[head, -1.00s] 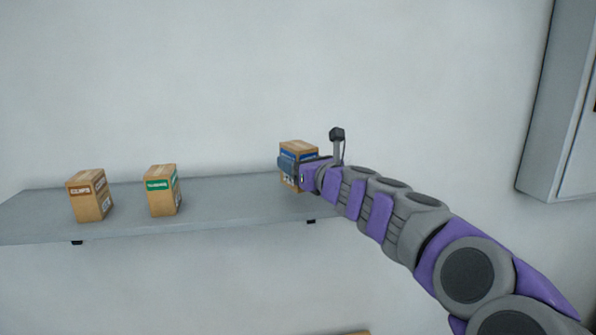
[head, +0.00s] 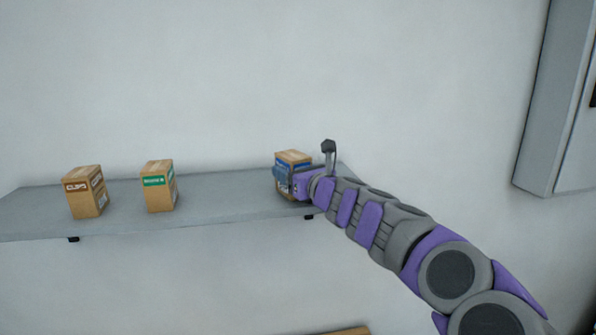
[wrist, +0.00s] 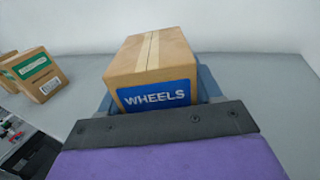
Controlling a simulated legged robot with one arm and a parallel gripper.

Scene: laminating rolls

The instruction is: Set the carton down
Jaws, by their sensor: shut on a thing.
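The carton (head: 293,157) is brown with pale tape along its top and a blue label. In the wrist view the carton (wrist: 155,60) shows the label "WHEELS" on its near face. My gripper (head: 283,180) is shut on the carton, with blue-grey fingers at its sides. The carton is upright at the right part of the grey shelf (head: 230,200). Its lower part is partly hidden by my gripper, and I cannot tell for certain whether its base touches the shelf.
A carton with a brown label (head: 87,193) and a carton with a green label (head: 159,187) stand on the shelf to the left. The shelf between the green-labelled carton and mine is clear. A grey cabinet (head: 545,110) is on the wall at right.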

